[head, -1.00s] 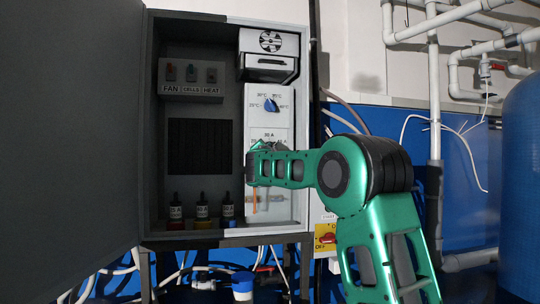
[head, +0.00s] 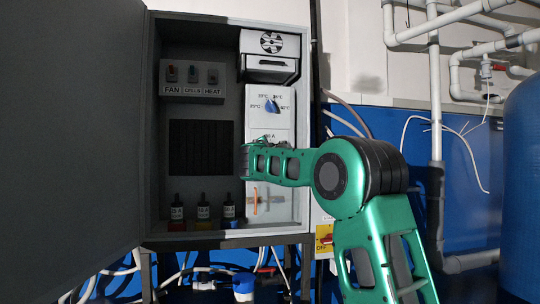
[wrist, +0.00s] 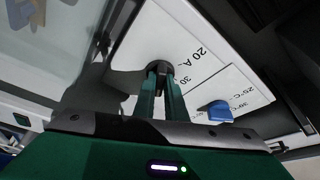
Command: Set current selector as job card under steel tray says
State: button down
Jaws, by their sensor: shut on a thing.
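The current selector, a round black knob (wrist: 160,66), sits on the white panel in the wrist view. "20 A" and "30" are printed beside it. My gripper (wrist: 161,78) is shut on this knob, its two green fingers at the knob's sides. Which mark the knob points to is hidden by the fingers. In the head view my arm's green end covers the selector on the panel (head: 283,130). I see no steel tray and no job card in either view.
A blue temperature knob (head: 271,106) is above the selector; it also shows in the wrist view (wrist: 213,110). The grey cabinet holds FAN, CELLS and HEAT switches (head: 192,76) and dark bottles (head: 203,207). Its open door (head: 70,140) fills the left. A red switch (head: 326,240) is below right.

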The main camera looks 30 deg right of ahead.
jog(key=c, duration=1.8)
grip_release()
jog(key=shift+s+d+f, duration=0.1)
jog(key=shift+d, duration=0.15)
jog(key=shift+c, duration=0.2)
jog(key=shift+o, duration=0.2)
jog(key=shift+a, duration=0.1)
jog(key=v, duration=1)
jog(key=shift+s+a, duration=0.15)
jog(key=shift+a, duration=0.15)
jog(key=shift+f, duration=0.1)
